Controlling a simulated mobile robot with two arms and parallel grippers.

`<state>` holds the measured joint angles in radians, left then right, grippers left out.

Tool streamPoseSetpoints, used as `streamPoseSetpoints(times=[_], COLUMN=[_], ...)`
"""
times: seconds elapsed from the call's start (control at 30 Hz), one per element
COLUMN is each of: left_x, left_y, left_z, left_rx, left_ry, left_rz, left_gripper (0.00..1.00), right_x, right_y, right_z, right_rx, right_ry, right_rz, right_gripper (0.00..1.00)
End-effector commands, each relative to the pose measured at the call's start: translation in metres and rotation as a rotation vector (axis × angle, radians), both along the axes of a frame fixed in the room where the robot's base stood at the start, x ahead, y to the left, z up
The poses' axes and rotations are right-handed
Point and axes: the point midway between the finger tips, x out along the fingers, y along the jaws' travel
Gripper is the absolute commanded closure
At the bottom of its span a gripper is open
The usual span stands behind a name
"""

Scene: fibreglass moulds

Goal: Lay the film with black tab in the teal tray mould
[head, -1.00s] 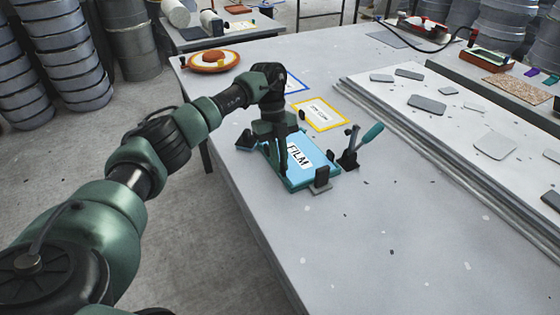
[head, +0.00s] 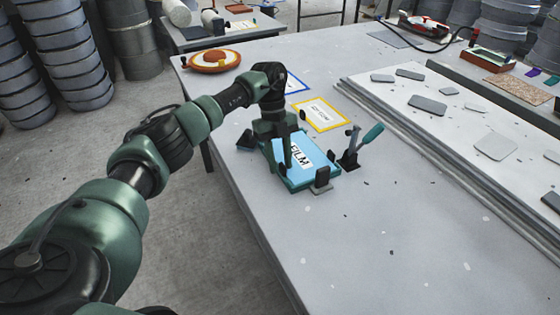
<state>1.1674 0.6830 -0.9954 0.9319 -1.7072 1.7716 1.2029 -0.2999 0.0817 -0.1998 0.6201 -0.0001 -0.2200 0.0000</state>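The teal tray mould (head: 296,187) lies on the grey table. A light blue film (head: 318,169) with a white FILM label (head: 303,160) lies within its rim; I cannot tell whether it is flat on the bottom all over. My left gripper (head: 287,165) points down over the film's left part, its dark finger in front of the label's left end. Whether it is open or shut on the film's edge does not show. The black tab cannot be made out behind the gripper. My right gripper is out of view.
Dark stops (head: 321,178) stand around the mould, with a teal-handled toggle clamp (head: 360,147) at its right. A yellow-framed card (head: 320,114) and a blue-framed card (head: 295,83) lie behind. A long raised slab (head: 470,125) runs along the right. The front table is clear.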

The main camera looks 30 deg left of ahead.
Motion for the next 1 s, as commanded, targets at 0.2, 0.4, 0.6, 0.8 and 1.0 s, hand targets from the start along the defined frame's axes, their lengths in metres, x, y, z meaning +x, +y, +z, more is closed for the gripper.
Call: streamPoseSetpoints(times=[0.2,0.4,0.6,0.8,1.0], left_x=[0.003,0.009,0.013,0.014,0.014], left_y=[0.002,0.011,0.018,0.020,0.020], left_z=[0.008,0.041,0.067,0.075,0.075], left_rx=[0.000,0.001,0.002,0.001,0.001], left_ry=[-0.003,-0.005,-0.003,-0.001,-0.001], left_rz=[0.002,0.001,0.002,0.000,0.000], left_gripper=[0.65,0.65,0.65,0.65,0.65], right_x=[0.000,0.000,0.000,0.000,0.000], right_y=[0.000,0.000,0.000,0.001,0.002], right_z=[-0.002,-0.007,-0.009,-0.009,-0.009], right_rx=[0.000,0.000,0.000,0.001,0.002], right_ry=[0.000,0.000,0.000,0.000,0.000], right_rz=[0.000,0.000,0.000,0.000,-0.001], right_gripper=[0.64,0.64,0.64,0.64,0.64])
